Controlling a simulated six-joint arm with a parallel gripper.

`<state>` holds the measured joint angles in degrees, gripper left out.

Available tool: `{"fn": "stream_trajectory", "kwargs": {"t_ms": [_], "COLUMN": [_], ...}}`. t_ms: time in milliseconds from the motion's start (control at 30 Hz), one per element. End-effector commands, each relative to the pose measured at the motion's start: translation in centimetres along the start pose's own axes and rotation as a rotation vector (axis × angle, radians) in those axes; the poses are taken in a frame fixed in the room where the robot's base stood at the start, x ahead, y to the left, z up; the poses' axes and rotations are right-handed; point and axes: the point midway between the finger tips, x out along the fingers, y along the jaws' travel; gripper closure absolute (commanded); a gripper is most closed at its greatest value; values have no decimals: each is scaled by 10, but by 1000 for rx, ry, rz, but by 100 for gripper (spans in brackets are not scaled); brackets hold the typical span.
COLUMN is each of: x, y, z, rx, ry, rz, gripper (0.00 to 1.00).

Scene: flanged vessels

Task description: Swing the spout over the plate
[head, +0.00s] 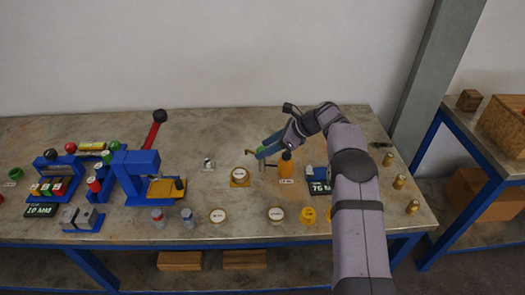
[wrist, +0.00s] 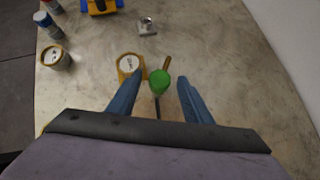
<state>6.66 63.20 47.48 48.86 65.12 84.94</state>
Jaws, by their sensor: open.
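My gripper (head: 268,148) is open above the back middle of the bench. In the wrist view its two blue fingers (wrist: 160,88) stand on either side of a round green knob (wrist: 160,80), with gaps on both sides. A brass-coloured spout (wrist: 167,62) shows just beyond the knob. In the head view the spout (head: 249,156) sticks out to the left of the fingers. In the wrist view the plate (wrist: 121,75) is left of the knob. The spout's base is hidden.
An orange bottle (head: 286,167) and a display box (head: 318,187) stand close to the right of the gripper. Round jars (head: 218,215) line the front edge. Brass weights (head: 399,181) stand at right.

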Motion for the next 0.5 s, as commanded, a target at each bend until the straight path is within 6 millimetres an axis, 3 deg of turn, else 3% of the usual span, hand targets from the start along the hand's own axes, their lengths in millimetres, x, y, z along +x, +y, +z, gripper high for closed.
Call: {"fn": "stream_trajectory", "kwargs": {"t_ms": [300, 500], "x": [-40, -47], "y": [-1, 0], "z": [-1, 0], "rx": [0, 0], "ry": [-1, -1], "rz": [-2, 0], "gripper": [54, 54]}}
